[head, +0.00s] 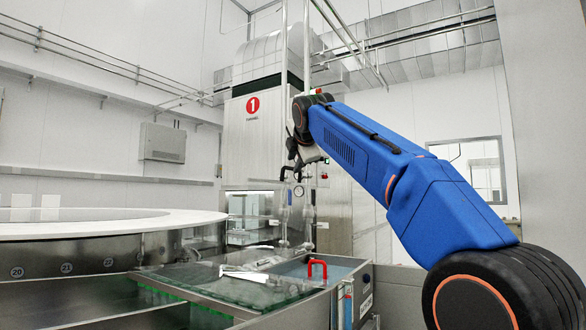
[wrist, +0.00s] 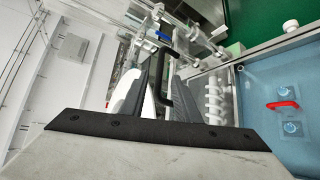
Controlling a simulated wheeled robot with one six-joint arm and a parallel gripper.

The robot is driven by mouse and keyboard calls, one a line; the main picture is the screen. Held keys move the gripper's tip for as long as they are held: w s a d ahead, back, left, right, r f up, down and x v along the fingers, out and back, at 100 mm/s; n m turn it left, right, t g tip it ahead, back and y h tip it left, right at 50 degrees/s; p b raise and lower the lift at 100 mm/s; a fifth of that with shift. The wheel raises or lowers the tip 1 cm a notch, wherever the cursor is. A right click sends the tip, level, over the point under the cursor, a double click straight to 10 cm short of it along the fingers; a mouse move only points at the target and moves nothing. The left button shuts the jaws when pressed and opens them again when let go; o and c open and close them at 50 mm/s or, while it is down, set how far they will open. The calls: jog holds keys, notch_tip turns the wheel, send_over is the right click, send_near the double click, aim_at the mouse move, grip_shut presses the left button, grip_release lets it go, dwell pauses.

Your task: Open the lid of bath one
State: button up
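A tall white cabinet (head: 253,128) carries a red disc with the number 1. Below it is a low steel bath with a blue surface (head: 328,269) and a red handle (head: 317,268). The blue surface (wrist: 285,75) and red handle (wrist: 283,104) show at the right in the wrist view. I cannot tell which part is the lid of bath one. My gripper (head: 291,175) hangs in front of the cabinet, well above the red handle and apart from it. In the wrist view its dark fingers (wrist: 166,95) stand apart. A black bar (wrist: 160,80) shows between them; its nature is unclear.
A large round white table (head: 90,224) with numbered steel compartments stands at the left. A glass-like panel with a white bar (head: 250,272) lies left of the blue bath. Vertical pipes (head: 284,60) rise near my gripper. A grey box (head: 163,143) hangs on the wall.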

jog(key=v, duration=1)
jog(key=shift+s, duration=0.3)
jog(key=shift+r, duration=0.1)
jog(key=s+d+f+m+g, duration=0.2)
jog(key=s+d+f+m, duration=0.25)
jog(key=f, duration=0.45)
jog(key=s+d+f+m+g+h, duration=0.1)
jog(key=s+d+f+m, duration=0.2)
jog(key=s+d+f, duration=0.5)
jog(key=s+d+f+m+g, duration=0.1)
jog(key=s+f+m+g, duration=0.15)
jog(key=f, duration=0.85)
jog(key=s+d+f+m+g, duration=0.1)
jog(key=s+f+m, duration=0.3)
jog(key=s+f, duration=0.4)
jog(key=s+d+f+m+g, duration=0.1)
jog(key=s+d+f+m, duration=0.2)
jog(key=s+f, duration=0.6)
jog(key=s+d+f+m+g, duration=0.2)
jog(key=s+f+m, duration=0.4)
jog(key=f, duration=1.4)
jog(key=s, duration=0.3)
jog(key=shift+d+f, duration=0.25)
jog(key=shift+d, duration=0.15)
jog(key=shift+s, duration=0.15)
